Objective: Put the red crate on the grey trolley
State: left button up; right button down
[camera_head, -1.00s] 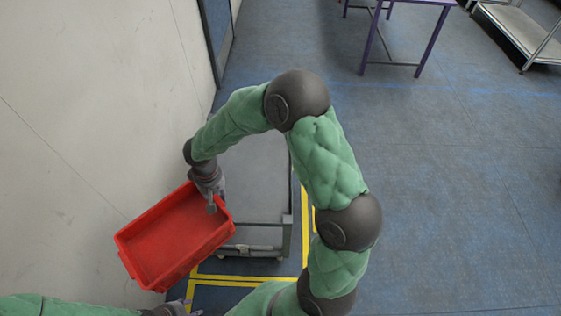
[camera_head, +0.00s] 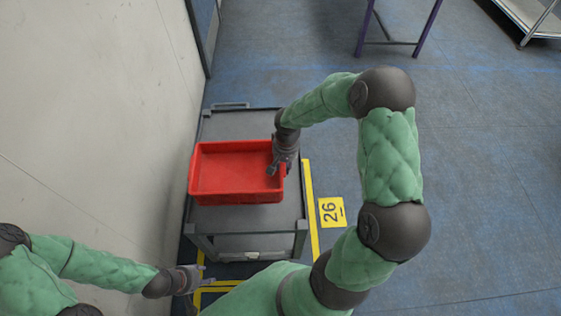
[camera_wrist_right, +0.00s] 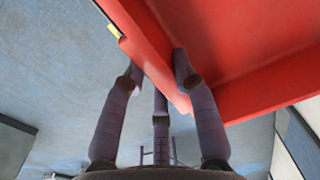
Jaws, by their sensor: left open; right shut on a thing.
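The red crate (camera_head: 235,178) is over the top of the grey trolley (camera_head: 245,221) in the head view, roughly level and empty. I cannot tell whether its base touches the trolley. My right gripper (camera_head: 274,170) is shut on the crate's right wall. In the right wrist view, the fingers (camera_wrist_right: 155,80) straddle the rim of the red crate (camera_wrist_right: 240,50). My left gripper (camera_head: 200,277) is open and empty, low at the left, in front of the trolley and apart from the crate.
A pale wall (camera_head: 90,110) runs along the left, close to the trolley. Yellow floor lines and a yellow sign marked 26 (camera_head: 331,211) lie beside the trolley. A purple-legged table (camera_head: 392,45) and a metal rack (camera_head: 530,15) stand at the back. The floor at right is clear.

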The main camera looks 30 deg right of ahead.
jog(key=shift+w+d+f+b, duration=0.6)
jog(key=shift+w+d+f, duration=0.4)
jog(key=shift+f, duration=0.7)
jog(key=shift+w+d+f+b, duration=0.6)
jog(key=shift+w+d+f, duration=0.35)
jog(key=shift+f, duration=0.8)
jog(key=shift+w+d+f+b, duration=0.7)
jog(key=shift+w+f, duration=0.45)
jog(key=shift+f, duration=0.7)
jog(key=c, duration=1)
grip_release()
jog(key=r+p, duration=0.2)
jog(key=r, duration=0.4)
jog(key=r+p, duration=0.1)
jog(key=r, duration=0.5)
jog(key=shift+s+d+r+p, duration=0.1)
jog(key=shift+s+d+p, duration=0.1)
jog(key=shift+p, duration=0.15)
